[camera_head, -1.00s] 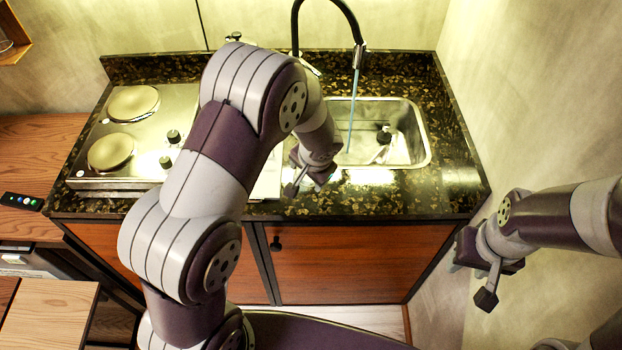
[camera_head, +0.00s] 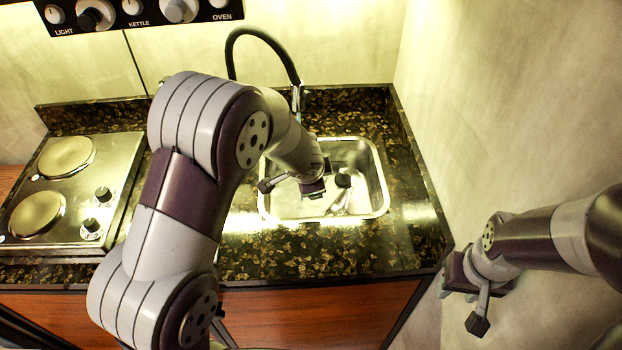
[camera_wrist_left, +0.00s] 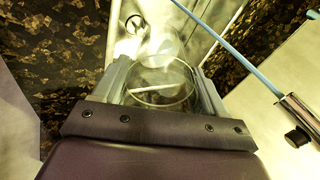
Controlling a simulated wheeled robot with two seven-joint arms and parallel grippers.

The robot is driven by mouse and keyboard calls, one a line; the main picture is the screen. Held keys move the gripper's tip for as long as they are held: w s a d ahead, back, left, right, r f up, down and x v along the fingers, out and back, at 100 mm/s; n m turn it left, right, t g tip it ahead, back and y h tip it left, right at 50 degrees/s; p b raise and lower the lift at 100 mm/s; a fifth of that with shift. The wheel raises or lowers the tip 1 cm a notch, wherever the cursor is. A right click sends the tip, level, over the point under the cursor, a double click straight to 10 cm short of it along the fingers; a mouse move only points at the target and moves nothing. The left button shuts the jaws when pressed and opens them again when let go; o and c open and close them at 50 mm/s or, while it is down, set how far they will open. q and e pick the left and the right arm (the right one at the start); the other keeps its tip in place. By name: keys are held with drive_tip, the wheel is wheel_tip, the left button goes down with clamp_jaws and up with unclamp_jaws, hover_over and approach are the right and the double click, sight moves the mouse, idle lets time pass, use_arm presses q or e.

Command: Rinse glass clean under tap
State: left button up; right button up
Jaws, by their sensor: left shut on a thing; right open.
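My left gripper (camera_wrist_left: 163,78) is shut on a clear drinking glass (camera_wrist_left: 165,88), its round rim showing between the fingers in the left wrist view. In the head view my left gripper (camera_head: 312,188) is over the sink (camera_head: 384,192); the glass cannot be made out there. The black tap (camera_head: 262,36) arches behind my left arm. In the left wrist view a thin blue water stream (camera_wrist_left: 232,54) runs from the metal tap nozzle (camera_wrist_left: 297,117), right of the glass and apart from it in the picture. My right gripper (camera_head: 458,277) is open and empty, low at the right.
A two-plate hob (camera_head: 118,165) is left of my left arm. Dark speckled counter (camera_head: 300,252) surrounds the sink. A wall (camera_head: 480,100) stands close on the right. A knob panel (camera_head: 120,12) is at top left.

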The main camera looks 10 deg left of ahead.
use_arm(q)
drive_tip(key=shift+w+a+r+p, duration=0.15)
drive_tip(key=shift+w+a+p, duration=0.35)
drive_tip(key=shift+p, duration=0.1)
drive_tip(key=w+a+f+p, duration=0.3)
drive_tip(key=w+p, duration=0.8)
drive_tip(key=p, duration=0.2)
drive_tip(key=shift+w+p, duration=0.35)
drive_tip(key=shift+d+r, duration=0.1)
drive_tip(key=shift+d, duration=0.1)
drive_tip(key=shift+w+d, duration=0.15)
drive_tip(key=shift+d, duration=0.25)
drive_tip(key=shift+a, duration=0.1)
drive_tip(key=shift+a, duration=0.5)
